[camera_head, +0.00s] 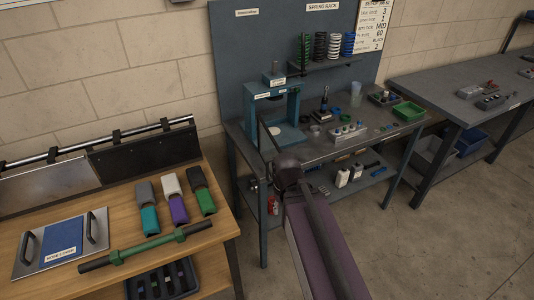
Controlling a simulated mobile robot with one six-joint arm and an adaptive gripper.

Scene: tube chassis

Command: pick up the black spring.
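The black spring (320,47) stands upright on the spring rack (322,68), a small shelf on the dark back panel. A green spring (305,49) is to its left. My arm reaches up from the bottom of the picture to a dark joint in front of the workbench, well below and in front of the rack. My gripper's fingers cannot be made out there, nor whether they hold anything.
A teal press (274,104) stands on the grey workbench (345,147) below the rack. A clear cup (356,88), a small bottle (324,99) and a green tray (409,111) are also there. A wooden bench (200,236) is at left. Open floor lies at right.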

